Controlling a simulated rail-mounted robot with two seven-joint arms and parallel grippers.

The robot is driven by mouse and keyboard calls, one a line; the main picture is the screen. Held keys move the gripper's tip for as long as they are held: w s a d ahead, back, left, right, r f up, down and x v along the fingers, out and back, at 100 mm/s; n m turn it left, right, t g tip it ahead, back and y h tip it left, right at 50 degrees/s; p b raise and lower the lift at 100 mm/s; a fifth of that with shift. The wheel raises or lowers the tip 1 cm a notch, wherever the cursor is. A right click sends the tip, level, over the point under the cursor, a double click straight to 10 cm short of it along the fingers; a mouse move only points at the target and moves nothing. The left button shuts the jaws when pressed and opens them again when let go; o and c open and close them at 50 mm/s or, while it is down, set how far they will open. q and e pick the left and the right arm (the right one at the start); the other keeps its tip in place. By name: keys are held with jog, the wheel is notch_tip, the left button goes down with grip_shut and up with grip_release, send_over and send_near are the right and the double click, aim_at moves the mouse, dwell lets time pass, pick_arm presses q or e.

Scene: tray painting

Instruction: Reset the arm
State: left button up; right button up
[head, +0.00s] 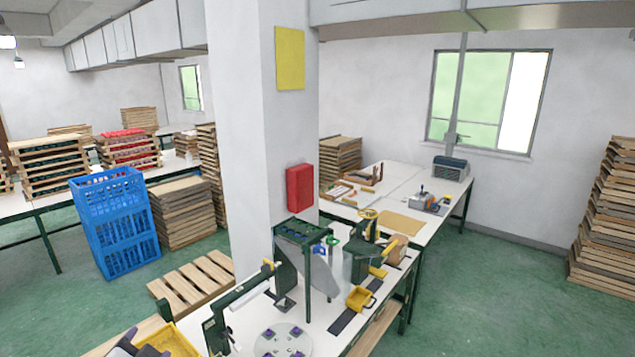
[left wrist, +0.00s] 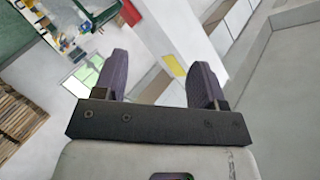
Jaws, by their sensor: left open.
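My left gripper (head: 138,345) shows only in part at the bottom left edge of the head view, beside a yellow tray (head: 172,340). In the left wrist view, the two purple-grey fingers of my left gripper (left wrist: 160,62) stand apart with nothing between them. The wrist camera looks tilted across the room. My right gripper is in neither view.
A white workbench (head: 322,312) holds a round grey plate (head: 283,331) with small purple pieces, a green-framed stand (head: 305,238) and a yellow bin (head: 360,298). A white pillar (head: 262,130) rises behind it. Stacked blue crates (head: 115,222) stand left on open green floor.

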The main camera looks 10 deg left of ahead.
pick_arm(q)
jog(key=s+d+f+n+g+h+p, duration=0.1)
jog(key=s+d+f+g+h+p, duration=0.1)
jog(key=s+f, duration=0.5)
jog(key=s+d+f+n+g+h+p, duration=0.1)
jog(key=s+d+f+g+h+p, duration=0.1)
jog(key=s+d+f+g, duration=0.2)
jog(key=s+d+f+n+g+h+p, duration=0.1)
jog(key=s+d+f, duration=0.6)
jog(key=s, duration=1.1)
notch_tip(320, 180, down, 5)
jog(key=g+h+p, duration=0.1)
jog(key=g+p, duration=0.1)
jog(key=shift+s+d+g, duration=0.25)
jog(key=shift+d+g, duration=0.05)
jog(key=shift+r, duration=0.1)
